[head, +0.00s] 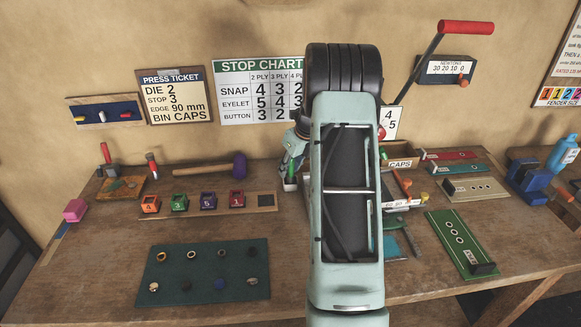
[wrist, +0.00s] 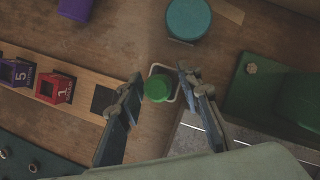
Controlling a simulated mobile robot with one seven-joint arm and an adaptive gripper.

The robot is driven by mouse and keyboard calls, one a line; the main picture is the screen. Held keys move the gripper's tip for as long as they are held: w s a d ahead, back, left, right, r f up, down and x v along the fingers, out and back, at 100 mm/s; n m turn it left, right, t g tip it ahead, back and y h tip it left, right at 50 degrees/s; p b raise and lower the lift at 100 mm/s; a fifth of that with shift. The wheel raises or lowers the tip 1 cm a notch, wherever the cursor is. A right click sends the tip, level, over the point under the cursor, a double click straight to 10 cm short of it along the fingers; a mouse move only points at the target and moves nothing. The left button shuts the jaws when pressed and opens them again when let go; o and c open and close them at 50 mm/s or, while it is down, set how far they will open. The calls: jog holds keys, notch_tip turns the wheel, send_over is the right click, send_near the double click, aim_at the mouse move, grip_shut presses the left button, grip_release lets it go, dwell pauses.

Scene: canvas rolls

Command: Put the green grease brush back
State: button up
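The green grease brush (wrist: 157,88) shows end-on in the wrist view as a round green top. It stands inside a small white-rimmed square holder (wrist: 174,97). In the head view the green brush (head: 291,168) stands upright below my gripper (head: 297,136), with the pale holder (head: 290,185) at its foot. In the wrist view my gripper (wrist: 160,77) is open, with one finger on each side of the brush and a gap at both sides. The fingers do not appear to touch the brush. My arm hides the bench just right of it in the head view.
A wooden rack (head: 264,201) with numbered blocks lies left of the holder. A purple-headed mallet (head: 239,165) lies behind it. A dark mat (head: 203,272) with small rings is in front. A teal round object (wrist: 188,18) and a green machine base (wrist: 275,100) are near the holder.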

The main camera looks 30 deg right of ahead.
jog(key=shift+r, duration=0.3)
jog(key=v, duration=1.1)
jog(key=shift+s+r+b, duration=0.15)
jog(key=shift+r+b, duration=0.25)
